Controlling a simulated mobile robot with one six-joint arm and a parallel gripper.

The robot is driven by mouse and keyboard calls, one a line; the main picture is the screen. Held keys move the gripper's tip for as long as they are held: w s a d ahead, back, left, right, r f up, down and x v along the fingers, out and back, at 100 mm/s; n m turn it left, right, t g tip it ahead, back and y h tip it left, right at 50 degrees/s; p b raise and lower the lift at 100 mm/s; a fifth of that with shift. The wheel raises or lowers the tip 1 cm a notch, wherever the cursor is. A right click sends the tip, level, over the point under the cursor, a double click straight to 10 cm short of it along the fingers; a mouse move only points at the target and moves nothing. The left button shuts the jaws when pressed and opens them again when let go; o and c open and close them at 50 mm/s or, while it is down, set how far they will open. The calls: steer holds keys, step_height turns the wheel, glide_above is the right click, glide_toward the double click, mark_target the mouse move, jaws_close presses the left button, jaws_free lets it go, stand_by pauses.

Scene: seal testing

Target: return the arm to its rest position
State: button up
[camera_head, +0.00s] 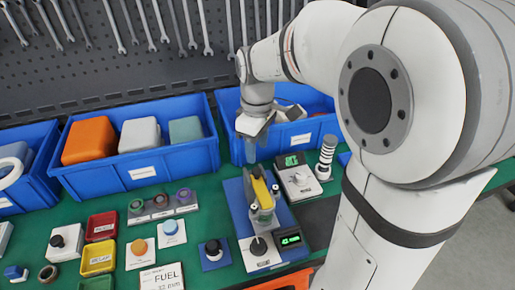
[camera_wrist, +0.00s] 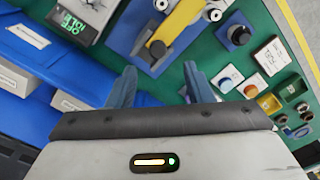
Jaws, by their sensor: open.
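My white arm (camera_head: 310,40) reaches from the right side of the head view toward the back of the bench, with its wrist bent down. My gripper (camera_head: 251,152) points down near the front wall of the right blue bin. In the wrist view my gripper (camera_wrist: 160,80) shows two blue-grey fingers set apart, with nothing between them. A blue test fixture (camera_head: 236,203) with a yellow part (camera_head: 262,190) stands on the bench in front of the gripper, apart from it.
Blue bins (camera_head: 150,172) line the back of the green bench (camera_head: 190,255). A device with a green display (camera_head: 300,180) and a striped post (camera_head: 326,158) stand right of the fixture. Buttons, knobs, a red tray (camera_head: 101,226) and a yellow tray (camera_head: 98,258) lie to the left. Wrenches hang behind.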

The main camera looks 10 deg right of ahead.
steer(key=s+d+m+t, duration=0.2)
steer(key=s+m, duration=0.7)
steer(key=s, duration=0.5)
steer(key=shift+s+d+f+m+t, duration=0.2)
steer(key=shift+d+f+m+t, duration=0.25)
steer(key=shift+d, duration=0.1)
